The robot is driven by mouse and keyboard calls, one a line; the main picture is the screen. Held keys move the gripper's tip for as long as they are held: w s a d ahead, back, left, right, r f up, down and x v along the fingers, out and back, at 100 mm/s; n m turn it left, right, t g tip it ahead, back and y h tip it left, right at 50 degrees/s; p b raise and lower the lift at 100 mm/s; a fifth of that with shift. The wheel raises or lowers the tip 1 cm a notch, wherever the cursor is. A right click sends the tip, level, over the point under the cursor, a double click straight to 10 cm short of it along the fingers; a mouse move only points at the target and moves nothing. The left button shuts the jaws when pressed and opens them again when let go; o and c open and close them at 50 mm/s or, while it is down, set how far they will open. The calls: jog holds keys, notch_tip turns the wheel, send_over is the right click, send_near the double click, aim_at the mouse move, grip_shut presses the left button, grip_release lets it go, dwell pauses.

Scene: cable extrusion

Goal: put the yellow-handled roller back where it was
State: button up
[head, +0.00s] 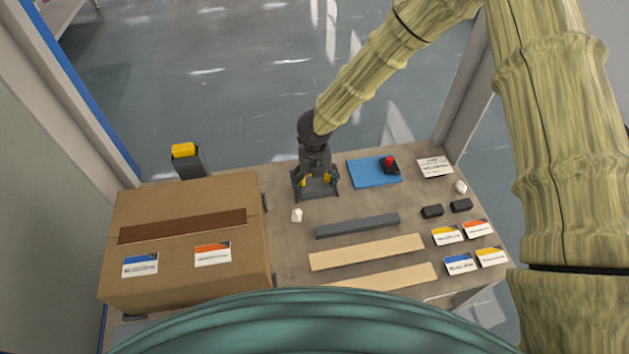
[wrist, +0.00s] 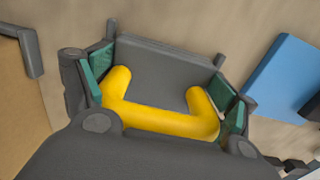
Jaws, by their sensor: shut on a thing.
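The yellow-handled roller (wrist: 165,120) is between the fingers of my gripper (wrist: 160,105) in the wrist view. Its yellow U-shaped handle spans the gap between the green finger pads, above a flat dark grey body. In the head view my gripper (head: 315,182) points down at the back middle of the table, with yellow ends of the handle (head: 327,179) showing between the fingers and the grey body under them. My gripper is shut on the handle. I cannot tell whether the grey body touches the table.
A cardboard box (head: 185,195) with a brown strip stands at left, before a dark yellow-topped block (head: 187,160). A blue plate (head: 365,178) with a red-knobbed black part lies right of my gripper. A white lump (head: 296,215), grey bar (head: 357,226) and wooden strips (head: 367,252) lie in front.

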jog(key=shift+s+d+f, duration=0.1)
jog(key=shift+f, duration=0.25)
jog(key=shift+f, duration=0.15)
jog(key=shift+c, duration=0.5)
jog(key=o, duration=1)
jog(key=shift+f, duration=0.1)
jog(key=shift+o, duration=0.2)
jog(key=shift+f, duration=0.1)
notch_tip(320, 180, up, 14)
jog(key=shift+f+p, duration=0.15)
jog(key=shift+p, duration=0.6)
